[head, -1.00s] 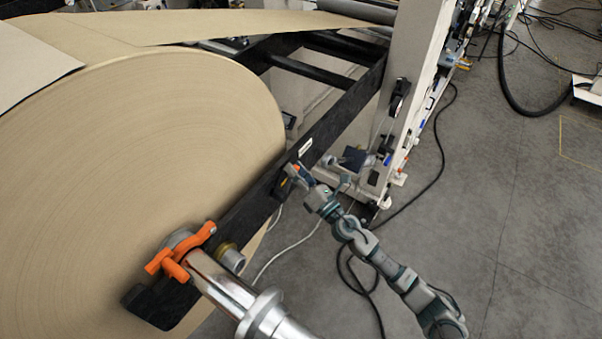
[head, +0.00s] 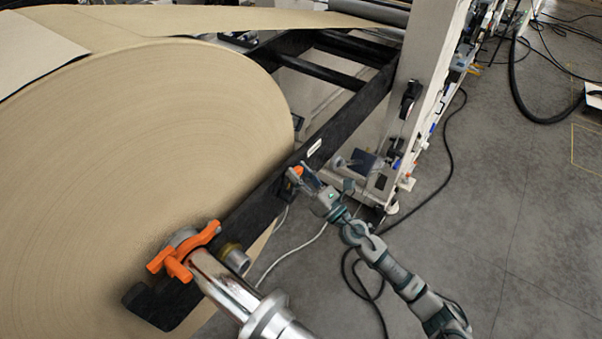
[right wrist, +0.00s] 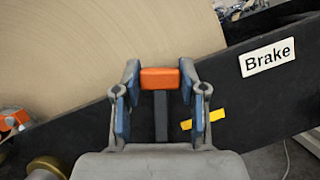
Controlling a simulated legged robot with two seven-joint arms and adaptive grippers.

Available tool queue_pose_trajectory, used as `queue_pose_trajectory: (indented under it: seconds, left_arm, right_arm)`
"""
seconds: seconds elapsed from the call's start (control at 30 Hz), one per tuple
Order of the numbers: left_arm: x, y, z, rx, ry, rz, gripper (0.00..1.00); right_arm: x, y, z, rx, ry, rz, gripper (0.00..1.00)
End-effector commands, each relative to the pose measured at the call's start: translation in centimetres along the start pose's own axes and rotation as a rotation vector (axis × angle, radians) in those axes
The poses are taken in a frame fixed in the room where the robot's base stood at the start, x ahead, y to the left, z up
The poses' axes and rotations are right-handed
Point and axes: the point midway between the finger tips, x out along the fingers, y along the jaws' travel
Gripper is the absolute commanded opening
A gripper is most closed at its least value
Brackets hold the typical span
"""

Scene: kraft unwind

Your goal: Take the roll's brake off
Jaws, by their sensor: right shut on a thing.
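The brake lever has an orange end (right wrist: 159,78) on a dark stem, standing against the black arm beside the roll. My right gripper (right wrist: 159,90) is shut on the orange-ended lever, with a blue-padded finger on each side. In the head view, my right gripper (head: 303,173) is at the black arm (head: 340,125), and the orange end shows small between its fingers. A white "Brake" label (right wrist: 267,57) is to the right of the lever. A yellow mark (right wrist: 202,119) is just right of the stem. The big brown paper roll (head: 150,150) fills the left. My left gripper is out of view.
An orange clamp (head: 184,250) and a shiny metal shaft (head: 225,283) are at the roll's centre, below left of my gripper. A pale machine frame (head: 425,70) stands at the upper right. Dark cables (head: 445,180) lie on the open grey floor.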

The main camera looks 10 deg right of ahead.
Motion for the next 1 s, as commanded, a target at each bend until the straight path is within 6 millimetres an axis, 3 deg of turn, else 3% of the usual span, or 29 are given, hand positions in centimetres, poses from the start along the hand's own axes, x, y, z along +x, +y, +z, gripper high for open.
queue_pose_trajectory:
  seconds: [0.03, 0.07, 0.1, 0.2, 0.57, 0.67, 1.0]
  left_arm:
    - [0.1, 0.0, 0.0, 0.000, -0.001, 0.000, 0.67]
    - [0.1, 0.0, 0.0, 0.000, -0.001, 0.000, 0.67]
    - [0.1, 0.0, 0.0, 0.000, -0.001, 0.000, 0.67]
    - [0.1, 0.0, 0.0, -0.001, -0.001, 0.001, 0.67]
    - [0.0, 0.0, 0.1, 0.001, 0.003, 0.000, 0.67]
    - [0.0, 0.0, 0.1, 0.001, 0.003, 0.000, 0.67]
    - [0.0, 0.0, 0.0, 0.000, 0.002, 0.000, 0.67]
  right_arm:
    - [-0.3, -0.1, -1.2, 0.008, 0.021, 0.001, 0.00]
    - [-0.3, -0.1, -1.2, 0.008, 0.021, 0.000, 0.00]
    - [-0.3, -0.1, -1.2, 0.008, 0.021, 0.000, 0.46]
    - [-0.3, -0.1, -1.0, 0.007, 0.017, 0.000, 0.67]
    - [-0.7, 0.0, -0.4, 0.006, 0.007, 0.000, 0.67]
    - [-1.9, 0.0, -0.5, 0.008, 0.008, -0.001, 0.67]
    - [-8.7, -0.1, -0.7, 0.011, 0.010, -0.003, 0.67]
